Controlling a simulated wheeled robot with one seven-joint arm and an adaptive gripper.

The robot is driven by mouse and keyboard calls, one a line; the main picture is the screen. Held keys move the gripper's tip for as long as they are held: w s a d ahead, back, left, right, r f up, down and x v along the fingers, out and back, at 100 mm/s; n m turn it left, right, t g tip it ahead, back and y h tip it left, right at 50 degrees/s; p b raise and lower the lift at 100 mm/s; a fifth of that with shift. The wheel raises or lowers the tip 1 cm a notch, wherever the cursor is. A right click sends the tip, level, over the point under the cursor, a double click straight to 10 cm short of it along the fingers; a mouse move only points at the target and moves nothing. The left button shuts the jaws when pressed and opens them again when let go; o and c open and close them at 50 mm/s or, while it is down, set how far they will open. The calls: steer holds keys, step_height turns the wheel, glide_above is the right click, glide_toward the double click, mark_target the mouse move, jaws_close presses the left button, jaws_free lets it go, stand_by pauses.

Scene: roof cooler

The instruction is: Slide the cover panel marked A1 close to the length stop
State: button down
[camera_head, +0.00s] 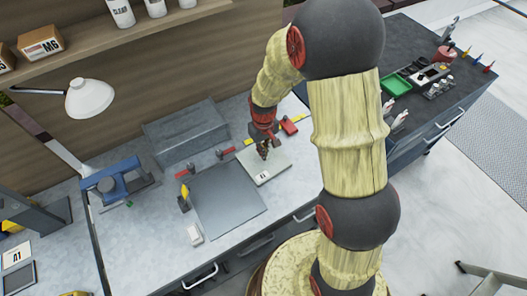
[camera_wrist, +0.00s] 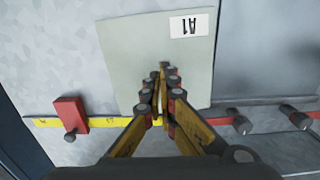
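The cover panel marked A1 (camera_head: 278,166) is a pale flat plate on the grey bench. Its white A1 label is near its front edge. In the wrist view the panel (camera_wrist: 125,60) fills the upper middle, label upside down. My gripper (camera_head: 263,154) points down over the panel's back part; its fingers (camera_wrist: 161,84) are close together with nothing visible held. I cannot tell if the tips touch the panel. A red block (camera_head: 289,126), which looks like the length stop, is by the yellow strip behind the panel. In the wrist view the block (camera_wrist: 70,114) is left of the panel, apart from it.
A larger dark grey sheet (camera_head: 228,203) lies left of the panel. Small red clamps (camera_head: 189,168) line its back edge. A grey box (camera_head: 187,131) stands behind, a blue tool (camera_head: 118,182) further left. A white block (camera_head: 194,234) sits near the bench's front edge.

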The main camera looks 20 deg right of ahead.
mark_target(281, 153)
steer(key=shift+f+b, duration=0.7)
steer(key=shift+f, duration=0.5)
steer(key=shift+d, duration=0.1)
steer(key=shift+w+d, duration=0.15)
steer(key=shift+d, duration=3.15)
steer(key=shift+d+p, duration=0.25)
steer(key=shift+p, duration=0.1)
steer(key=shift+w+r+p, duration=0.1)
steer(key=shift+r+p, duration=2.45)
steer(key=shift+r, duration=1.05)
